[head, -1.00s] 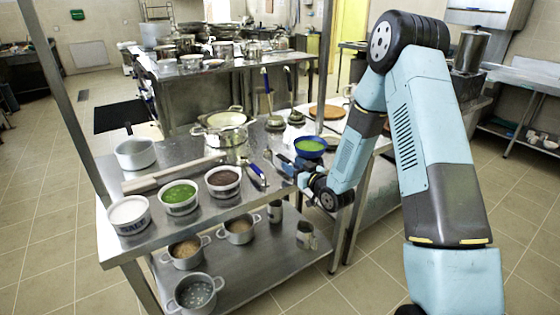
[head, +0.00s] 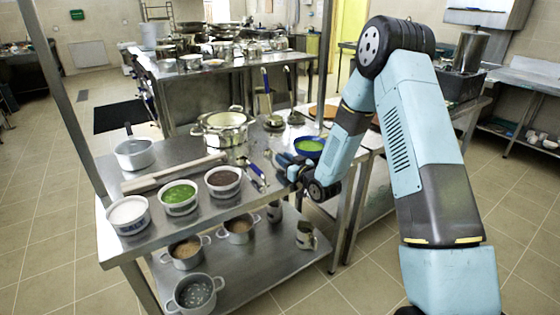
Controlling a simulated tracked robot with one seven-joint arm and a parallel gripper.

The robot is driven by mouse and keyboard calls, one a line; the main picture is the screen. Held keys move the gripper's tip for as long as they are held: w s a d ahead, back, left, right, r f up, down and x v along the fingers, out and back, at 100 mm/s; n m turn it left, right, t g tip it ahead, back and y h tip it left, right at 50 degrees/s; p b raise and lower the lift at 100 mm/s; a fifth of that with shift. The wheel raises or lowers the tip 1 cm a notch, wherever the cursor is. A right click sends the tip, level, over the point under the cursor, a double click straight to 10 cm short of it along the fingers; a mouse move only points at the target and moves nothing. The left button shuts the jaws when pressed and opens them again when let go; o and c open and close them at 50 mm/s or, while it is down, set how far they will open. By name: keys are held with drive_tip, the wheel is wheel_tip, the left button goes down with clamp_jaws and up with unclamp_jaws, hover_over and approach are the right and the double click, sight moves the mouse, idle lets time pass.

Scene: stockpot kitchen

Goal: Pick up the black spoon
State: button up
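My gripper (head: 284,168) is low over the right end of the steel table (head: 215,212), left of the blue bowl (head: 309,147) of green food. It is small and partly hidden by my own wrist, so I cannot tell how far its fingers are apart. A utensil with a dark blue handle (head: 257,173) lies on the table just left of my gripper. I cannot make out for sure which thing is the black spoon. No object shows clearly in my gripper.
A rolling pin (head: 175,173), a saucepan (head: 134,154), a large pot (head: 225,132) and tubs of white (head: 128,216), green (head: 179,198) and dark food (head: 223,183) crowd the table. Two upright ladles (head: 267,95) stand behind.

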clamp_jaws()
idle(0.6)
